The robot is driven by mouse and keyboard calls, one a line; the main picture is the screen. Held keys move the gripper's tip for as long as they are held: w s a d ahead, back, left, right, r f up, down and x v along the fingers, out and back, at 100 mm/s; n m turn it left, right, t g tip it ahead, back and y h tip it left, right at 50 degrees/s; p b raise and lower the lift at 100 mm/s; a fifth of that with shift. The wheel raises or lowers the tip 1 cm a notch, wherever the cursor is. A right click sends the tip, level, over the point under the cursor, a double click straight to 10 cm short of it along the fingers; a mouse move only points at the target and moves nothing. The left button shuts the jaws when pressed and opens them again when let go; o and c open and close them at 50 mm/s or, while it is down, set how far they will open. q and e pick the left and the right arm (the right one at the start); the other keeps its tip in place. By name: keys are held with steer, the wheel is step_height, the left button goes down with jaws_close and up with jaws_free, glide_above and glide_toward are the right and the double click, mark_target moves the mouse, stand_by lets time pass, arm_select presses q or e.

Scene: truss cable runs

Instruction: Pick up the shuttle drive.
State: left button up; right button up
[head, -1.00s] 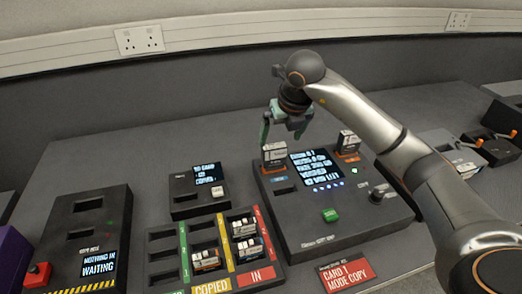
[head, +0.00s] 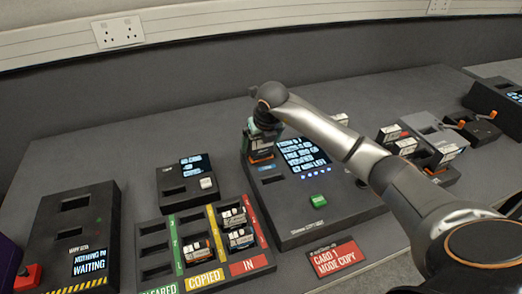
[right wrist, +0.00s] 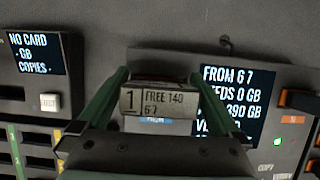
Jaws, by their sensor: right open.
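A small upright drive, its label reading "1 FREE 140 6·7", shows in the right wrist view (right wrist: 158,103). It stands in the left slot of the dark copier unit (head: 345,205); I cannot confirm from its label that it is the shuttle drive. My right gripper (head: 262,138) is over this drive and hides most of it in the head view. In the right wrist view, the open green fingers (right wrist: 158,76) lie on both sides of the drive. Contact with it is not visible. My left gripper is not in view.
The copier's screen (head: 302,154) is right beside the gripper. A smaller card reader (head: 176,199) is to the left. A compartment tray (head: 156,253) holding several cards is in front. More drives (head: 447,153) stand at the right, partly behind my arm.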

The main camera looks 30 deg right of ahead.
steer(key=shift+w+f, duration=0.1)
steer(key=shift+f, duration=0.15)
steer(key=c, duration=1.4)
steer(key=shift+r, duration=0.1)
steer(key=shift+c, duration=0.4)
